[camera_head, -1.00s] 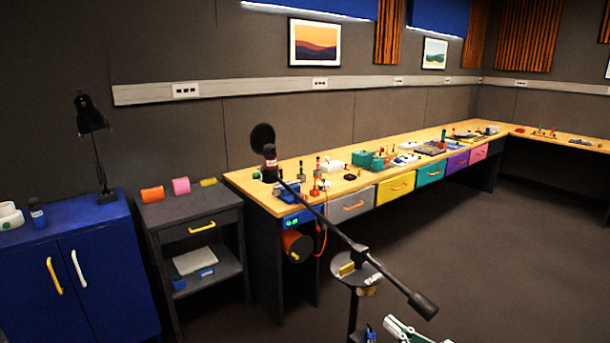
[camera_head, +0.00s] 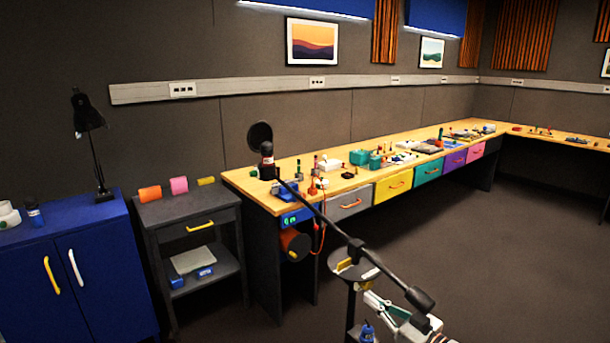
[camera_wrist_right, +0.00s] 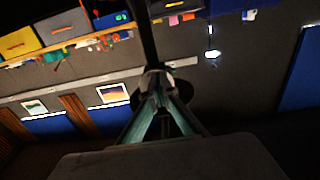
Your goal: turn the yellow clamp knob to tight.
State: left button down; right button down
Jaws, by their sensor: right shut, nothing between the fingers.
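A dark boom stand (camera_head: 315,213) shows in the head view, its long pole slanting down to the right to a black end weight. In the right wrist view the closed fingertips (camera_wrist_right: 157,85) are at the dark stand parts. My left gripper is not in view.
A long wooden bench (camera_head: 250,187) with coloured drawers and several small items stands behind the stand. A dark trolley (camera_head: 185,211) and blue cabinet (camera_head: 95,240) are at the left. The floor (camera_head: 480,260) to the right is clear.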

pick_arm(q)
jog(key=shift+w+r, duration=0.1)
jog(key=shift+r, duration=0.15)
pick_arm(e)
jog(key=shift+a, duration=0.15)
pick_arm(q)
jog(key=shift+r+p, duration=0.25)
jog(key=shift+p, duration=0.2)
pick_arm(e)
jog(key=shift+w+r, duration=0.25)
jog(key=shift+r, duration=0.1)
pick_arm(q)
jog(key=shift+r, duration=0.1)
pick_arm(e)
jog(key=shift+d, duration=0.25)
pick_arm(q)
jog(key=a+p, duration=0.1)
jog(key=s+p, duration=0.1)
jog(key=p, duration=0.1)
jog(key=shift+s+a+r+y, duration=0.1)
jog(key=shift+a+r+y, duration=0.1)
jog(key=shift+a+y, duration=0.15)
pick_arm(e)
jog(key=shift+w+d, duration=0.65)
jog(key=shift+d, duration=0.15)
